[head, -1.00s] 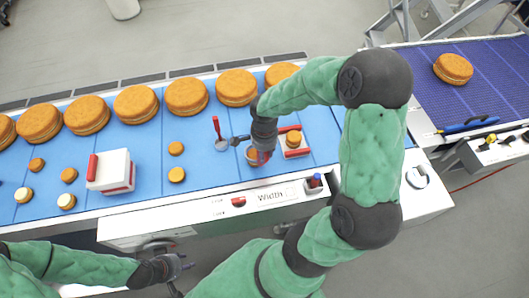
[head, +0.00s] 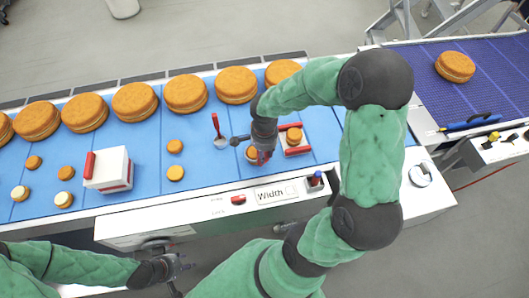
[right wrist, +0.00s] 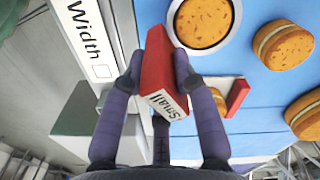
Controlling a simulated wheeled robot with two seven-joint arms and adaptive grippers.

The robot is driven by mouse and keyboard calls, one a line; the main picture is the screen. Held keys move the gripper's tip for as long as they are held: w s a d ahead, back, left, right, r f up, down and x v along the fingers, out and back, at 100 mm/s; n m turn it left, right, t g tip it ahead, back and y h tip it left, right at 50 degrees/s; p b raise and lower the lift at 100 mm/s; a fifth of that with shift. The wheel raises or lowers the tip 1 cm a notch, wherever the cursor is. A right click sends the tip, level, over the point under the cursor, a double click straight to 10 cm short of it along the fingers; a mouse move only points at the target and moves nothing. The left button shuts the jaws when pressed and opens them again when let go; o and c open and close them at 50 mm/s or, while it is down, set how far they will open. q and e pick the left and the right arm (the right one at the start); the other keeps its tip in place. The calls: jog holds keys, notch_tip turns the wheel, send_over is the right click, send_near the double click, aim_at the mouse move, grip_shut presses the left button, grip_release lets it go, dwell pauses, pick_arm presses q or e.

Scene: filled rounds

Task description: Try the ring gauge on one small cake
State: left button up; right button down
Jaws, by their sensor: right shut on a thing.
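My right gripper (right wrist: 158,75) is shut on the red handle (right wrist: 163,75) marked "Small" of the ring gauge. The gauge's thin ring (right wrist: 173,38) shows around a small orange cake (right wrist: 202,18) in the right wrist view; I cannot tell how far down it sits. In the head view that cake (head: 251,154) lies on the blue belt beside my right gripper (head: 264,155), partly hidden by it. Other small cakes (head: 175,146) lie to the left, some pale-topped (head: 64,199). My left gripper (head: 182,262) looks open and empty, in front of the belt.
Large cakes (head: 185,93) line the belt's far side. A white block with a red handle (head: 118,170) stands left. A red-handled tool (head: 217,130) stands near my right gripper. A white plate with red bars (head: 299,150) holds a small cake. A "Width" panel (head: 272,195) fronts the belt.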

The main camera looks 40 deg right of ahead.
jog(key=shift+f+b, duration=1.4)
jog(key=shift+b, duration=0.05)
dwell(0.8)
jog(key=shift+c, duration=2)
grip_release()
jog(key=shift+r, duration=0.1)
jog(key=shift+r+p, duration=2.15)
jog(key=shift+r, duration=1.3)
